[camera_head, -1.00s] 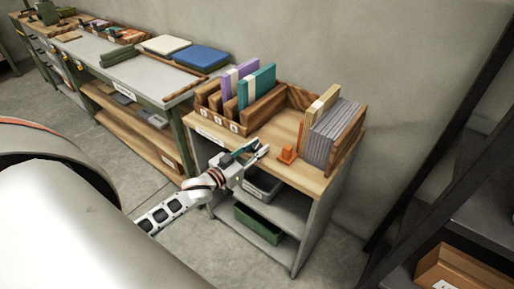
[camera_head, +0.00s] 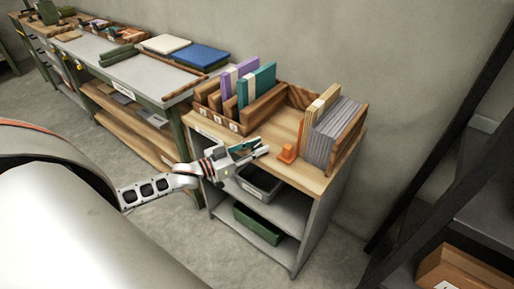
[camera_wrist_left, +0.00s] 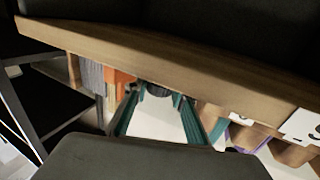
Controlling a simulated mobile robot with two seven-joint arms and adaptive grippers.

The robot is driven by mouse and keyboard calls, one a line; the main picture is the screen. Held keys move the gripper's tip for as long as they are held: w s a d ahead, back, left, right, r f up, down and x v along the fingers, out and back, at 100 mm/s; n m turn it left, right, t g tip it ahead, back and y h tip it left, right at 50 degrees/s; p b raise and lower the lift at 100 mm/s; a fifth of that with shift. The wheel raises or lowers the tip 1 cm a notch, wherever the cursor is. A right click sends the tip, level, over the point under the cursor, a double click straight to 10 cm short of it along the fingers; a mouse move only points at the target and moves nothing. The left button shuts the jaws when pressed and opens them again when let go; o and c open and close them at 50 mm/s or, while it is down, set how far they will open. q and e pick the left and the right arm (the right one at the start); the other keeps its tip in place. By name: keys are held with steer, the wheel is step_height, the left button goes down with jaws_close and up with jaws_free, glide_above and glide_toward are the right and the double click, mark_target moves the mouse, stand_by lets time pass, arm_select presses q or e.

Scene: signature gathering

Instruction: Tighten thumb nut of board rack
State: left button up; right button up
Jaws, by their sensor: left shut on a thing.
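The board rack (camera_head: 262,110) is wooden, with labelled slots at its front and purple, cream and teal boards standing in it, on a wood-topped stand. My left gripper (camera_head: 262,150) is at the stand's front edge, left of a small orange block (camera_head: 288,154). In the left wrist view its teal-padded fingers (camera_wrist_left: 157,92) are shut on a dark, rounded piece (camera_wrist_left: 158,89), which looks like the thumb nut. Most of that piece is hidden between the fingertips, and its threads cannot be seen. My right gripper is not in view.
Grey boards (camera_head: 331,135) stand upright at the right of the top. A grey bin (camera_head: 260,184) and a green bin (camera_head: 258,222) sit on the shelves below. A long workbench (camera_head: 140,75) is at left and a dark rack (camera_head: 440,150) at right.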

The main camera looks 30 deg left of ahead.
arm_select(q)
steer(key=shift+r, duration=0.1)
steer(key=o, duration=1.1)
steer(key=shift+s, duration=0.1)
steer(key=v, duration=1.2)
steer(key=s+d+f+g+y, duration=0.1)
steer(key=s+d+f+g, duration=0.1)
steer(key=s+d+f, duration=0.3)
steer(key=s+d+f+g+y, duration=0.2)
steer(key=s+d+f, duration=0.2)
steer(key=d+f, duration=0.3)
steer(key=s+d+f+g+y, duration=0.1)
steer(key=s+d+f, duration=0.4)
steer(key=d, duration=0.5)
steer(key=shift+s+f+n+g+y, duration=0.3)
steer(key=shift+f+g+y, duration=0.15)
steer(key=shift+f, duration=0.25)
